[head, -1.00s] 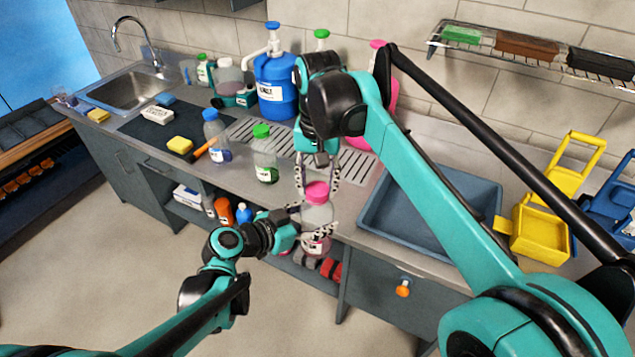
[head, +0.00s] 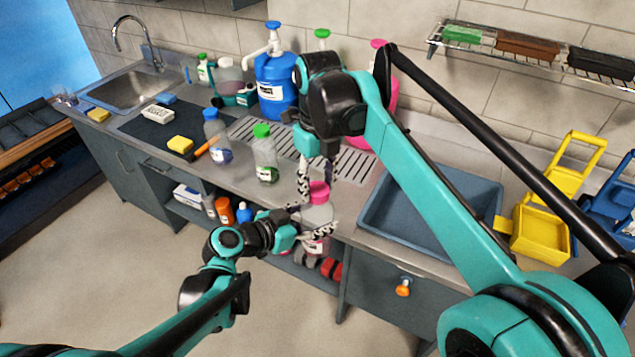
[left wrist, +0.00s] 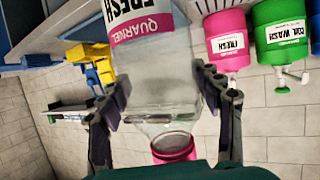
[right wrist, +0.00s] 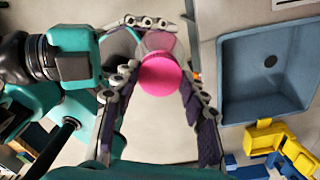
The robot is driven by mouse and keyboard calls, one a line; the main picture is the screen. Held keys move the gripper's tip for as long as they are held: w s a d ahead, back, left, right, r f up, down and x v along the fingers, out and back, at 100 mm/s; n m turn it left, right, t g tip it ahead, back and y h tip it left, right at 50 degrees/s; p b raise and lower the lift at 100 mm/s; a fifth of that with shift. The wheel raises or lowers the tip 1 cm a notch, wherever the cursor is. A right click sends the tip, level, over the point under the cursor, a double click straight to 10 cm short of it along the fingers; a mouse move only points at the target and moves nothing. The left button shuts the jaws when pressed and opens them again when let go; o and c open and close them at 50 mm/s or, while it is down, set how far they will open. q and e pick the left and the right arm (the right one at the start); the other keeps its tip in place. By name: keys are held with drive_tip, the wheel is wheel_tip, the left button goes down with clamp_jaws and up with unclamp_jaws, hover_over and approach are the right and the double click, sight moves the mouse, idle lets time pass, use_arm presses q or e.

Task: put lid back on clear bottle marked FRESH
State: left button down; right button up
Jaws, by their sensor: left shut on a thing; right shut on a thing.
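The clear bottle (head: 318,213) is upright over the floor just off the counter's front edge. Its label reads FRESH in the left wrist view (left wrist: 158,70). My left gripper (head: 313,228) is shut around its body. The pink lid (head: 318,190) is at the bottle's neck and also shows in the right wrist view (right wrist: 160,75). My right gripper (head: 315,182) points down from above and is shut on the lid, one finger on each side. I cannot tell whether the lid is threaded on tightly.
A green-capped bottle (head: 265,155) and a blue-capped bottle (head: 217,138) stand on the counter to the left. A blue pump jug (head: 277,88) stands behind. A blue-grey basin (head: 370,222) is close on the right, with a yellow caddy (head: 540,237) beyond it.

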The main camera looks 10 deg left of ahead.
drive_tip(key=shift+m, duration=0.7)
drive_tip(key=o, duration=0.7)
drive_tip(key=shift+r, duration=2.25)
drive_tip(key=shift+c, duration=0.3)
